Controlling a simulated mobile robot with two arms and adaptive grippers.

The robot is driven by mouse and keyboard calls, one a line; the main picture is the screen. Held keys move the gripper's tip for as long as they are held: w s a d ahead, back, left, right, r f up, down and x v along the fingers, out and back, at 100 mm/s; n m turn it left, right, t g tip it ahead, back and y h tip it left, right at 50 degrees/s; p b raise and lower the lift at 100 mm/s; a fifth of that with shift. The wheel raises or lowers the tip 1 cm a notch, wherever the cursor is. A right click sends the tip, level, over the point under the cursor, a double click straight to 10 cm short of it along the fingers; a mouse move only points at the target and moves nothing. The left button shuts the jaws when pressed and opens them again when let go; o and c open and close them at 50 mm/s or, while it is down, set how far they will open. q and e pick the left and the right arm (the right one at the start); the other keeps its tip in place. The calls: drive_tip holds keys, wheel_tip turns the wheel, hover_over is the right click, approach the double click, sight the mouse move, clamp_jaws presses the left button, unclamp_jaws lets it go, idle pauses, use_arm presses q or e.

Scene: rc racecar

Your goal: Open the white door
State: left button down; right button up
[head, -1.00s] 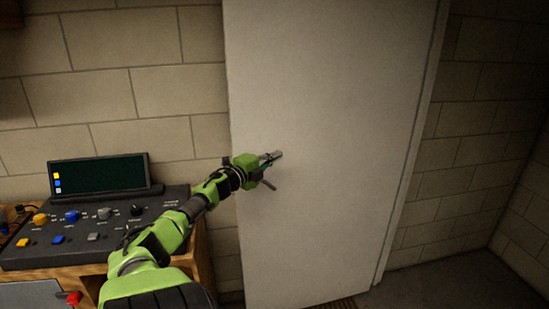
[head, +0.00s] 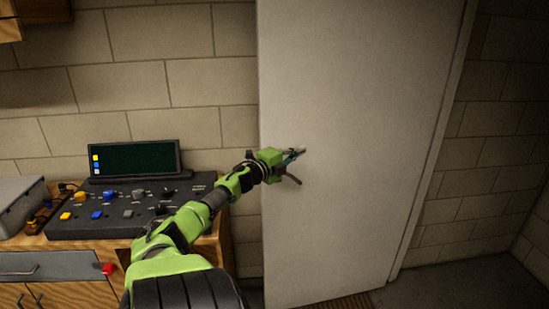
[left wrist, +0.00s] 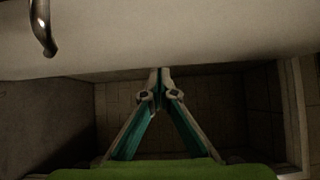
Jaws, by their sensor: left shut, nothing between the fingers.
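The white door (head: 350,120) fills the middle of the head view. Its bare pale face also spans the top of the left wrist view (left wrist: 190,35). A dark lever handle (head: 292,179) shows just below my left gripper (head: 302,151). In the left wrist view a metal handle (left wrist: 43,30) is at the upper left, apart from the fingers. My left gripper (left wrist: 160,71) is shut and empty, its fingertips together at the lower edge of the pale surface. I cannot tell whether they touch the door. My right gripper is not in view.
A control console (head: 130,207) with a dark screen (head: 133,158) stands on a wooden cabinet (head: 75,296) at the left, beside my left arm. A block wall (head: 190,80) is behind it. Bare floor (head: 455,285) shows at the lower right.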

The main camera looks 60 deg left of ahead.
use_arm(q)
drive_tip(key=s+a+f, duration=0.1)
drive_tip(key=s+a, duration=0.1)
drive_tip(key=s, duration=0.6)
drive_tip(key=shift+s+b, duration=0.15)
drive_tip(key=shift+b, duration=0.2)
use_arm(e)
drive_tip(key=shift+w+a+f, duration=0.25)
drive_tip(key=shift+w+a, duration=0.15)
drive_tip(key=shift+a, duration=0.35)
